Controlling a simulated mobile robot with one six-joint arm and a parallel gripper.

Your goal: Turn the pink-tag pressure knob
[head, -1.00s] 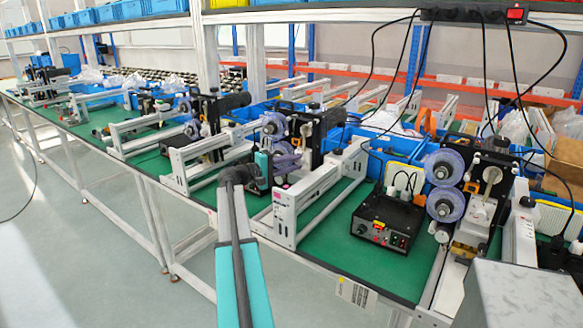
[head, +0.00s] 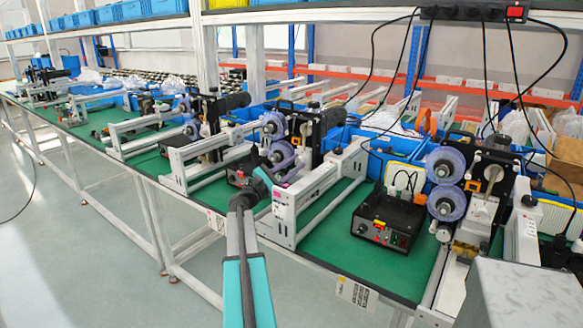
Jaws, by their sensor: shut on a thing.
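A small pink tag (head: 283,187) shows on the white upright end of the middle coder's rail frame (head: 284,216). My teal and dark grey arm rises from the bottom of the head view, and its bent end reaches this frame. My gripper (head: 273,183) is small and partly covered by my own arm, beside the pink tag. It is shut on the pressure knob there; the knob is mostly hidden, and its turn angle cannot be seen.
A black control box (head: 385,222) stands on the green bench to the right. Purple rollers (head: 445,204) and another coder are farther right. White rails (head: 190,168) run to the left. A grey box (head: 525,295) fills the lower right corner. The aisle at left is clear floor.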

